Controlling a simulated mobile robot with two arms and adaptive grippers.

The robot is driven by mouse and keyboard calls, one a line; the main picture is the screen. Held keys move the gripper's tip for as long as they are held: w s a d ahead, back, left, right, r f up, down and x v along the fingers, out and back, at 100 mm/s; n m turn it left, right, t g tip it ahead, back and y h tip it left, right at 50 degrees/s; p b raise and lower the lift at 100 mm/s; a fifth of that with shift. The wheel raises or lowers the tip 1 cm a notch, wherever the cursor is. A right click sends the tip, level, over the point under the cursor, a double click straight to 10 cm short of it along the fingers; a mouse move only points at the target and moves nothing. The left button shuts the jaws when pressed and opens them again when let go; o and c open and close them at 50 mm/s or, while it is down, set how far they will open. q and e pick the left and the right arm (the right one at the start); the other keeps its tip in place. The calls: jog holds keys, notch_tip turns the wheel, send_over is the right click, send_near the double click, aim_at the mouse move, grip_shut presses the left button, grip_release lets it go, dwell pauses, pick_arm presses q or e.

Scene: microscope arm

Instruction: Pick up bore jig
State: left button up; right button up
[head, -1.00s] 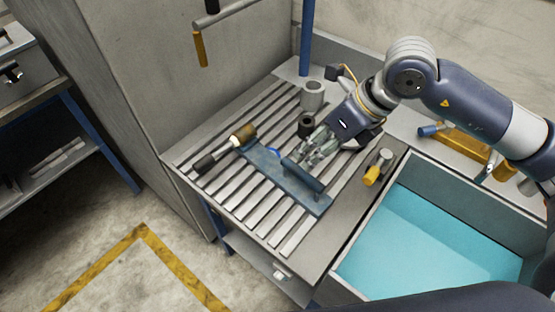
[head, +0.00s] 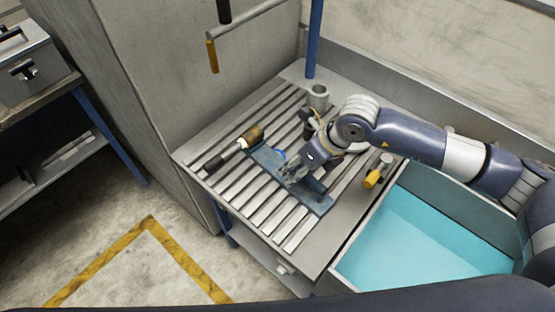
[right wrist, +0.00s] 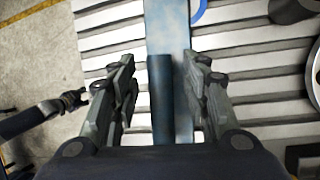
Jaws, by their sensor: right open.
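The bore jig, which I take to be the long blue-grey plate with a raised bar (head: 318,204), lies flat on the slotted table. My right gripper (head: 291,174) is over the middle of it and hides part of the plate and bar. In the right wrist view the plate (right wrist: 168,22) runs up the picture, and its dark bar lies between the two fingers (right wrist: 160,88). The fingers are open, with a gap on both sides of the bar.
On the slotted table (head: 232,186), a brown-headed mallet (head: 250,136) lies at the jig's left end. A grey hollow cylinder (head: 318,97) and a dark one (head: 308,130) stand behind. A yellow-handled tool (head: 374,178) lies right, beside the cyan-lined bin (head: 420,240).

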jog(key=shift+c, duration=1.4)
grip_shut()
jog(key=shift+w+r, duration=0.1)
jog(key=shift+w, duration=0.05)
jog(key=shift+r+b, duration=0.65)
jog(key=shift+r, duration=0.05)
notch_tip(320, 180, up, 2)
jog(key=shift+b, duration=0.7)
jog(key=s+a+r+p, duration=0.1)
jog(key=s+a+p, duration=0.1)
jog(key=s, duration=1.4)
jog(key=shift+a+r+p, duration=0.3)
jog(key=shift+p, duration=0.25)
